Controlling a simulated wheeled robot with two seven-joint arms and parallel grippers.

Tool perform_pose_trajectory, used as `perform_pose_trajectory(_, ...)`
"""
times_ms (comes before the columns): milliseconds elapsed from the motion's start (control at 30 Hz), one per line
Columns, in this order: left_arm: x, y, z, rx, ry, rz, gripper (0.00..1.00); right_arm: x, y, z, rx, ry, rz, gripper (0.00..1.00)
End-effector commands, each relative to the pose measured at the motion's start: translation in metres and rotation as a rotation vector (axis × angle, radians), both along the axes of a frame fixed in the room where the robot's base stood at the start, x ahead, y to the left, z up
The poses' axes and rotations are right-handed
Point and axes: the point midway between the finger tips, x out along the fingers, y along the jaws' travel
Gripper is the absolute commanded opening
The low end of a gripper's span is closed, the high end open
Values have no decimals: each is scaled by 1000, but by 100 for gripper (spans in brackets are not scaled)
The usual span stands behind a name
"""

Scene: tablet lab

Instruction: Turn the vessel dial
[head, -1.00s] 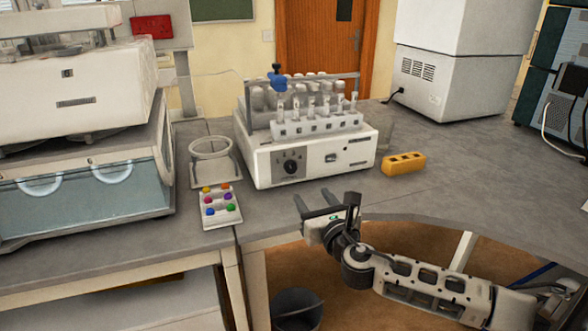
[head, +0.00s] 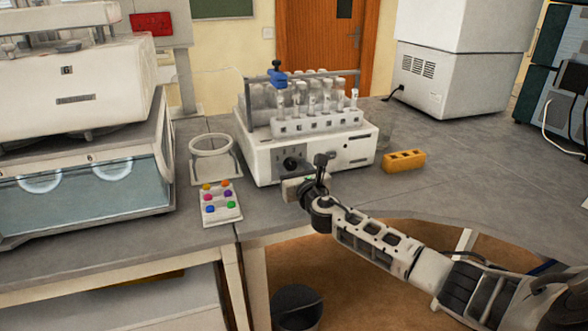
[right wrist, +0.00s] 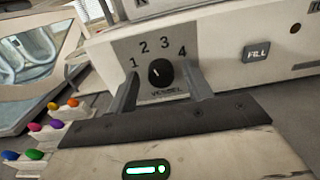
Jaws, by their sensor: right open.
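The vessel dial (head: 290,163) is a round black knob on the front of the white machine (head: 355,160). In the right wrist view the dial (right wrist: 160,73) sits below the numbers 1 to 4 and above the word VESSEL. It has a small pale mark, whose exact number I cannot tell. My right gripper (head: 297,177) is just in front of the dial in the head view. In the right wrist view its open fingers (right wrist: 160,80) stand on either side of the dial, and I see no clear contact. My left gripper is not in view.
A FILL button (right wrist: 257,53) is right of the dial. A rack of tubes (head: 315,123) stands on the machine. A yellow block (head: 404,162) lies right, with clear bench beyond.

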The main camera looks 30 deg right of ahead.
Motion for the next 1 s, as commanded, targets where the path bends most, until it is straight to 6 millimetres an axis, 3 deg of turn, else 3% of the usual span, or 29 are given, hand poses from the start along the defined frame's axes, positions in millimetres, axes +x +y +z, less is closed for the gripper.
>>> perform_pose_trajectory(67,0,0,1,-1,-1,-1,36,0,0,0,0,0,0,51)
perform_pose_trajectory(200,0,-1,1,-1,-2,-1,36,0,0,0,0,0,0,12)
perform_pose_trajectory(233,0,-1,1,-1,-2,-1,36,0,0,0,0,0,0,7)
perform_pose_trajectory(633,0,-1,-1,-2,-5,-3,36,-1,0,-1,54,-13,1,7)
perform_pose_trajectory(1000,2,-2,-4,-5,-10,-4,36,-1,-1,-2,321,-77,-1,7)
